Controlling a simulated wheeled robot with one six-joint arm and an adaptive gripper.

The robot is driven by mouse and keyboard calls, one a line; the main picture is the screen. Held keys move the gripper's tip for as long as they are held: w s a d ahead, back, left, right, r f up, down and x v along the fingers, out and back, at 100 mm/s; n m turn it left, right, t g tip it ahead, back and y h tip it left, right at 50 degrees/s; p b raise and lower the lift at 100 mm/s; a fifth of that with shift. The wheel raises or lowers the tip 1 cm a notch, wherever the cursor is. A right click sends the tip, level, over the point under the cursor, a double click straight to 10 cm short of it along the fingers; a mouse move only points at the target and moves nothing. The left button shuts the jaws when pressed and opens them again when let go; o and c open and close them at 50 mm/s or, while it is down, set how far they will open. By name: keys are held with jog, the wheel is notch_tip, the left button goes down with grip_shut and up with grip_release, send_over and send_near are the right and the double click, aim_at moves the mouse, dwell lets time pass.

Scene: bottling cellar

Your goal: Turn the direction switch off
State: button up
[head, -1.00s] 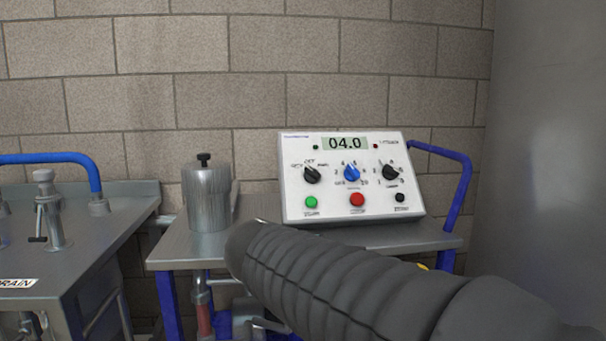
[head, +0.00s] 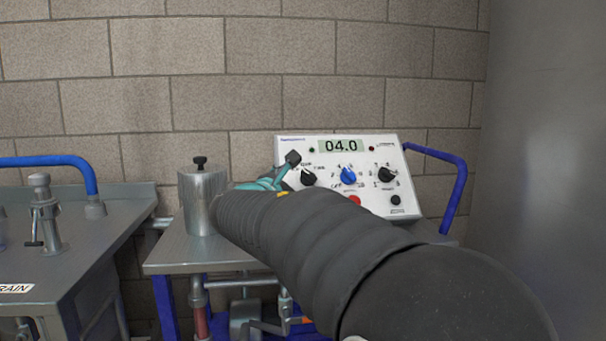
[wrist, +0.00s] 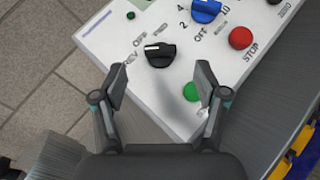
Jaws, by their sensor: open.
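The direction switch (wrist: 160,55) is a black knob with a pale mark on the white control box (wrist: 105,32), beside the labels REV, OFF and FWD. I cannot tell surely which label its mark points to. It also shows in the head view (head: 309,178). My gripper (wrist: 160,80) is open and empty, its two fingers spread to either side below the knob in the wrist view, not around it. In the head view my gripper (head: 285,168) is at the box's left edge, close to the switch, partly hidden by my arm.
A blue knob (head: 348,176), another black knob (head: 386,174), a red stop button (wrist: 241,38) and a green button (wrist: 192,92) are nearby. The display (head: 341,146) reads 04.0. A metal canister (head: 203,200) stands left on the metal cart (head: 175,255).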

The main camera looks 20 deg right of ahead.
aim_at(310, 174)
jog(key=x, duration=0.7)
jog(key=shift+p, duration=0.3)
jog(key=shift+c, duration=0.3)
jog(key=c, duration=1.1)
